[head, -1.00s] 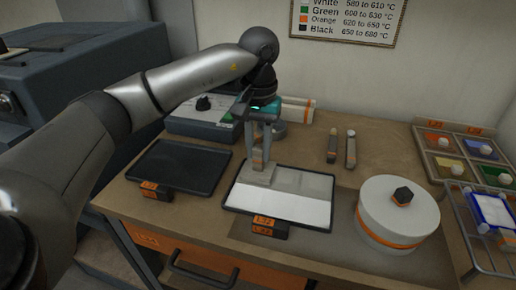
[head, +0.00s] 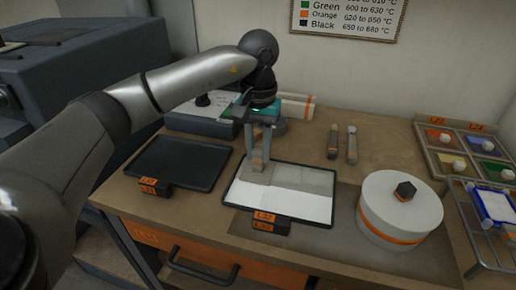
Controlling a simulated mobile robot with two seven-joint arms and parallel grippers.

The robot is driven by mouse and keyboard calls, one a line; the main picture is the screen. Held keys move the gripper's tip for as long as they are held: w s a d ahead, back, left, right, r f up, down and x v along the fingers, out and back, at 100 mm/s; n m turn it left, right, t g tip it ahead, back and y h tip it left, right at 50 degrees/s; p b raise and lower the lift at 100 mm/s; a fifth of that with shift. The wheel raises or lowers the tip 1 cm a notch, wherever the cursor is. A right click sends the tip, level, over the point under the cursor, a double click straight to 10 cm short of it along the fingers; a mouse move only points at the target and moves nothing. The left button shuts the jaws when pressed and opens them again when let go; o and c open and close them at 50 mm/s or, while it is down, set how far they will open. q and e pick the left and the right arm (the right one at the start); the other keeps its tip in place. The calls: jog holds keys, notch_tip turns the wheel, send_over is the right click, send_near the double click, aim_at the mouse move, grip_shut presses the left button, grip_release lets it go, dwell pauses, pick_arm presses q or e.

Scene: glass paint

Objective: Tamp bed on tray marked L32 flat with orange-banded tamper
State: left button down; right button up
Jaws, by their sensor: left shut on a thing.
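My left gripper (head: 260,142) is shut on the handle of a tamper (head: 258,165), with its fingers pointing down. The tamper has a flat, pale foot, which is over the back left part of a white bed (head: 285,200) on the middle tray (head: 332,213). The foot appears to touch the bed. The bed's back part looks greyer and the front strip bright white. The tray's orange tag (head: 263,221) is too small to read surely. The tamper's band is mostly hidden by the fingers. My right gripper is out of view.
A dark empty tray (head: 180,165) lies left of the middle tray. A white round container (head: 398,215) with an orange band stands to the right. Two small tools (head: 352,145) lie behind. A compartment tray (head: 440,160) and wire rack (head: 470,225) are at right.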

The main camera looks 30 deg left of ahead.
pick_arm(q)
jog(key=shift+f, duration=0.4)
dwell(0.4)
jog(key=shift+r+p, duration=0.55)
jog(key=shift+r, duration=0.3)
jog(key=shift+r+p, duration=0.3)
jog(key=shift+r, duration=0.1)
jog(key=shift+d, duration=0.1)
jog(key=d, duration=0.2)
jog(key=w+d, duration=0.1)
jog(key=d, duration=0.1)
jog(key=shift+p, duration=0.3)
jog(key=shift+w+d, duration=0.3)
jog(key=shift+d, duration=0.65)
